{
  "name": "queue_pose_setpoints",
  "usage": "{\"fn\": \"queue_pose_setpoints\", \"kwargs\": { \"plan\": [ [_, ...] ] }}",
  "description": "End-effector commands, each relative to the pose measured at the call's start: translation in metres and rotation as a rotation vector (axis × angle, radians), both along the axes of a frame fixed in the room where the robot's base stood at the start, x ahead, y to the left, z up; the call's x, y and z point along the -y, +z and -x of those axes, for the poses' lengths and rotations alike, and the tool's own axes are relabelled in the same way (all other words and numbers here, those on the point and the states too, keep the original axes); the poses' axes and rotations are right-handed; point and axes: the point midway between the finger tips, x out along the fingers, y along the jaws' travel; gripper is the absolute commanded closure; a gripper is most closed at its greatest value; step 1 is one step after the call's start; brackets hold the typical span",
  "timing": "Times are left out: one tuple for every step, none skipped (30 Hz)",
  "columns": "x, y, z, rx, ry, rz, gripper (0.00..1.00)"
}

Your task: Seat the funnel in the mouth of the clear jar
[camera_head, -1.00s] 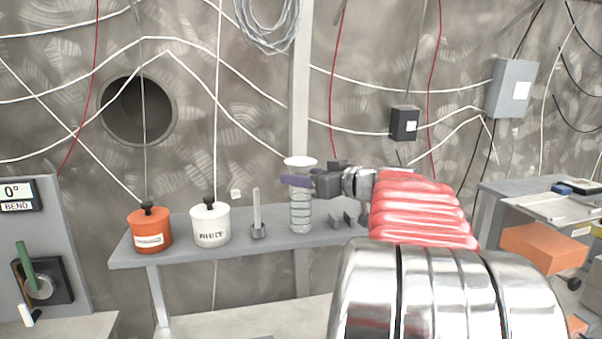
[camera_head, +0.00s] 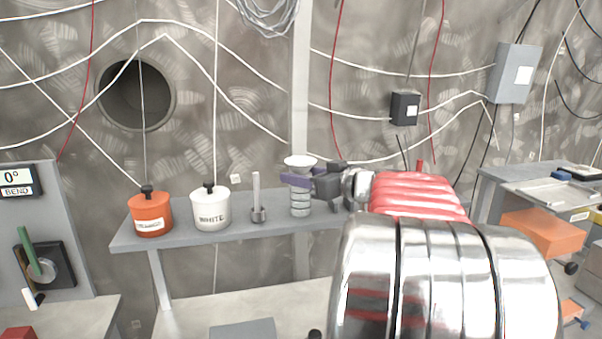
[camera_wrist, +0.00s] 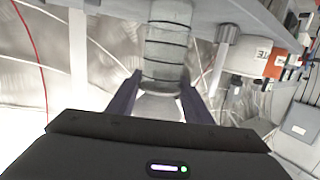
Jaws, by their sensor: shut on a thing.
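The funnel has a pale wide rim (camera_head: 300,161), which shows in the head view just above my gripper's purple fingers. My gripper (camera_head: 298,179) is shut on the funnel and reaches in from the right. The clear jar (camera_head: 300,206), with ring-like bands, stands upright on the grey shelf directly below. Its mouth is hidden behind the fingers. In the wrist view the funnel (camera_wrist: 158,106) is between the two fingers, and the banded jar (camera_wrist: 166,50) lies in line beyond it. I cannot tell whether the spout is inside the jar's mouth.
On the shelf (camera_head: 180,238), left of the jar, stand an upright rod on a base (camera_head: 257,200), a white lidded pot (camera_head: 211,210) and an orange lidded pot (camera_head: 150,216). A bend panel (camera_head: 25,190) stands at far left. Cables hang on the wall behind.

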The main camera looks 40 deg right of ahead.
Motion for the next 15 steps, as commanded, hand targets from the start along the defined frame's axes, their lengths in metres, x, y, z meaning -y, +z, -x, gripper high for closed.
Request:
{"fn": "queue_pose_setpoints", "kwargs": {
  "plan": [
    [0.0000, -0.0008, 0.0000, 0.000, 0.000, -0.001, 0.76],
    [0.0000, -0.0010, 0.0001, 0.000, 0.000, -0.001, 0.76],
    [0.0000, -0.0013, 0.0000, 0.000, 0.000, -0.001, 0.76],
    [0.0000, -0.0013, 0.0000, 0.000, 0.000, -0.001, 0.76],
    [0.0000, -0.0013, 0.0000, 0.000, 0.000, -0.001, 0.76],
    [0.0000, -0.0013, 0.0000, 0.000, 0.000, 0.000, 0.76],
    [0.0000, -0.0013, 0.0000, 0.000, 0.000, -0.001, 0.76],
    [0.0000, -0.0013, 0.0000, 0.000, 0.000, -0.001, 0.76],
    [0.0000, -0.0012, 0.0000, 0.000, 0.000, 0.000, 0.76],
    [0.0000, -0.0012, 0.0000, 0.000, 0.000, 0.000, 0.76],
    [0.0000, -0.0012, 0.0000, 0.000, 0.000, -0.001, 0.53],
    [0.0000, -0.0012, 0.0000, 0.000, 0.000, -0.001, 0.51],
    [0.0000, -0.0011, 0.0000, 0.000, 0.000, 0.000, 0.49],
    [0.0000, -0.0011, 0.0001, 0.000, 0.000, 0.000, 0.46],
    [0.0000, -0.0011, 0.0001, 0.000, 0.000, 0.000, 0.44]
  ]
}}
